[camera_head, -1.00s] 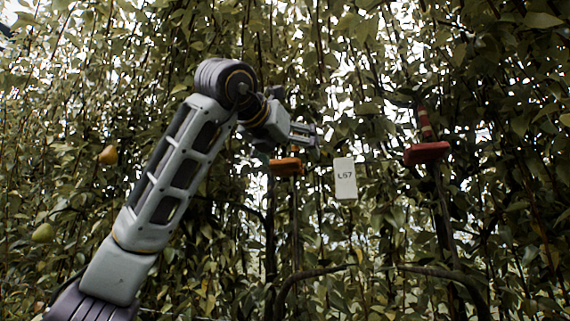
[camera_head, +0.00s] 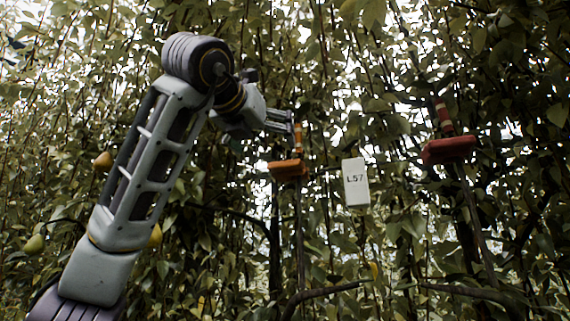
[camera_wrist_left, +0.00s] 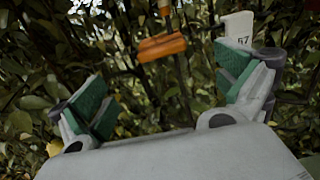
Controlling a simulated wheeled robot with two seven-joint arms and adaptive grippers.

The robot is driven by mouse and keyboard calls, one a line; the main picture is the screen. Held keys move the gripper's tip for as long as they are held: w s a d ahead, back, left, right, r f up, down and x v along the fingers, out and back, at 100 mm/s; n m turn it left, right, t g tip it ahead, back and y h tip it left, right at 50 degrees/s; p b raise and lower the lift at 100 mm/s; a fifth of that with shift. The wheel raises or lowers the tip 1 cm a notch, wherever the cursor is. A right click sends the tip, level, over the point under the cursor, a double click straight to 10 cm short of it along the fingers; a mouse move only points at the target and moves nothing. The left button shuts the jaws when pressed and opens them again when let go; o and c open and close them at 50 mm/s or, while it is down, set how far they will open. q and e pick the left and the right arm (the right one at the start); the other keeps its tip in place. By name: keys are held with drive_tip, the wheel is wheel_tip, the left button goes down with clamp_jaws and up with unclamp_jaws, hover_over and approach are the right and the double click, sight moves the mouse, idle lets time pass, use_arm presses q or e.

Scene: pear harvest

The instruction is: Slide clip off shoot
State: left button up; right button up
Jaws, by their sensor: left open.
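An orange clip (camera_head: 289,169) sits on a thin upright shoot (camera_head: 300,235) in the middle of the head view, its banded stem standing up above the wider base. My left gripper (camera_head: 289,122) is just left of and slightly above the clip's base, beside its stem. In the left wrist view the two green-padded fingers (camera_wrist_left: 165,92) are spread wide and empty. The orange clip (camera_wrist_left: 161,47) shows beyond them, between the fingers and apart from them. A red clip (camera_head: 449,149) sits on another shoot to the right. My right gripper is not seen.
A white tag marked L57 (camera_head: 356,184) hangs right of the orange clip; it also shows behind a finger in the left wrist view (camera_wrist_left: 238,27). Dense leaves and branches fill the background. Pears (camera_head: 103,160) hang at the left.

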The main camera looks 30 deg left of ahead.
sight(285, 162)
use_arm(q)
drive_tip(key=shift+p+x, duration=1.75)
drive_tip(key=shift+x, duration=5.25)
drive_tip(key=shift+d, duration=0.1)
